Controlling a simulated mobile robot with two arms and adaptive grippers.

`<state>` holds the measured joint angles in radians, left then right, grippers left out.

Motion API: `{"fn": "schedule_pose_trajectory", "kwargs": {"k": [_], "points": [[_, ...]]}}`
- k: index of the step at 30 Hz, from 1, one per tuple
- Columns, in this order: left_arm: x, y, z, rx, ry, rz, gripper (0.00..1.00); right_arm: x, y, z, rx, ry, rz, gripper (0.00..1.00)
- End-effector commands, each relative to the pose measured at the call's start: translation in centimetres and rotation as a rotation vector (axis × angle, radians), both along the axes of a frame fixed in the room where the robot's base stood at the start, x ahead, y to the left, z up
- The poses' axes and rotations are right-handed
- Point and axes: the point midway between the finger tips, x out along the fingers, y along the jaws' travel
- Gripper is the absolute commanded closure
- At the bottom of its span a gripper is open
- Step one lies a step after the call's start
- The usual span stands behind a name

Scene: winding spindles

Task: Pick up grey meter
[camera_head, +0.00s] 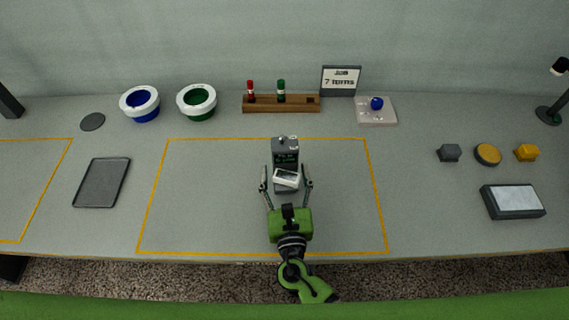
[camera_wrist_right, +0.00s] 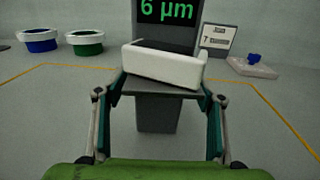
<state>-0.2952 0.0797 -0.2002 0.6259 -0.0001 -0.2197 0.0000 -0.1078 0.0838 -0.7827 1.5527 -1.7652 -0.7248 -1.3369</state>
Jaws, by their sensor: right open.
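The grey meter (camera_head: 285,155) stands in the middle of the yellow-outlined area on the table. Its dark display shows green text, reading "6 µm" in the right wrist view (camera_wrist_right: 165,12). A white block with a dark top (camera_head: 287,178) lies slightly askew on the front ledge of the meter; it also shows in the right wrist view (camera_wrist_right: 165,65). My right gripper (camera_head: 286,185) is open in front of the meter, with one finger on each side of its lower body (camera_wrist_right: 157,112). I cannot tell whether the fingers touch it. My left gripper is not in view.
A wooden rack (camera_head: 281,104) with red and green spindles, a sign (camera_head: 341,81) and a pale plate with a blue knob (camera_head: 376,112) stand behind. A dark tray (camera_head: 102,183) lies left. White-rimmed bowls (camera_head: 197,101) stand back left. A grey-framed pad (camera_head: 512,202) lies right.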

Motion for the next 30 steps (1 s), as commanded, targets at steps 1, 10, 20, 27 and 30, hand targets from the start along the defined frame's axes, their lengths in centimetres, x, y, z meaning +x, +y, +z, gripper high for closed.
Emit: {"fn": "schedule_pose_trajectory", "kwargs": {"k": [1,10,20,27,30], "points": [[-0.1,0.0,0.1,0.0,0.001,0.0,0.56,0.2,0.0,0.0,0.0,0.001,0.0,0.38],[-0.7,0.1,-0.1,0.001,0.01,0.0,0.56,0.1,0.0,-0.1,0.0,0.001,0.0,0.63],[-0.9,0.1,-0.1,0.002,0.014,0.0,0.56,0.2,0.0,0.0,0.0,-0.001,0.0,0.9],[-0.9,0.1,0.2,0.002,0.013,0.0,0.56,0.2,0.1,1.0,0.002,-0.001,0.0,0.9],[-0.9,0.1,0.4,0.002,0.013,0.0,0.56,0.2,0.0,2.0,0.003,-0.002,-0.001,0.9]]}}
